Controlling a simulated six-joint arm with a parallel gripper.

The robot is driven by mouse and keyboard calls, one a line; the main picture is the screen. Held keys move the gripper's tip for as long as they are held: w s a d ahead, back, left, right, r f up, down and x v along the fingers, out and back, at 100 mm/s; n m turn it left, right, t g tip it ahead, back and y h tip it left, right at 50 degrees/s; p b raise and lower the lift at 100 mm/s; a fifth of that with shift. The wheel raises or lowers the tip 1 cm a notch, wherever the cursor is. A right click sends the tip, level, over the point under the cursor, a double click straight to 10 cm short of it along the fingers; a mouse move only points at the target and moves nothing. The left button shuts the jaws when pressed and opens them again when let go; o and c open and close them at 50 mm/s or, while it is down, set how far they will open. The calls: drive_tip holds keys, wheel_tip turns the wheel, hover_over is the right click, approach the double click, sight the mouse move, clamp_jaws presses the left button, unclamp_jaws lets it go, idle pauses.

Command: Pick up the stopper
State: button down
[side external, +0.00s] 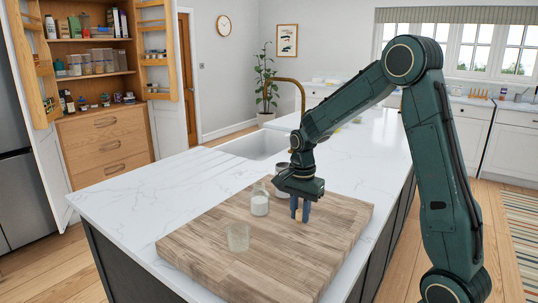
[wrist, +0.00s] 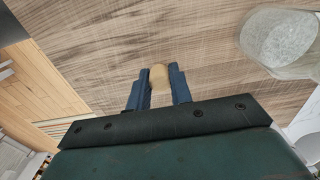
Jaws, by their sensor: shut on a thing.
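The stopper (wrist: 159,76) is a small tan, cork-like piece between the two blue fingers of my gripper (wrist: 159,88) in the wrist view. In the side external view my gripper (side external: 300,211) points down over the wooden board, and the stopper (side external: 299,215) shows as a pale bit between the fingers. My gripper is shut on it. The stopper is at or just above the board; I cannot tell if it touches.
The wooden board (side external: 220,260) lies on a white marble island (side external: 130,200). A clear glass (side external: 238,238) stands nearer the front. The board's right front is clear.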

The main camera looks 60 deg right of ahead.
sight(299, 210)
wheel_tip(299, 210, up, 20)
drive_tip(key=shift+f, duration=0.15)
idle(0.4)
drive_tip(key=shift+w, duration=0.1)
idle(0.5)
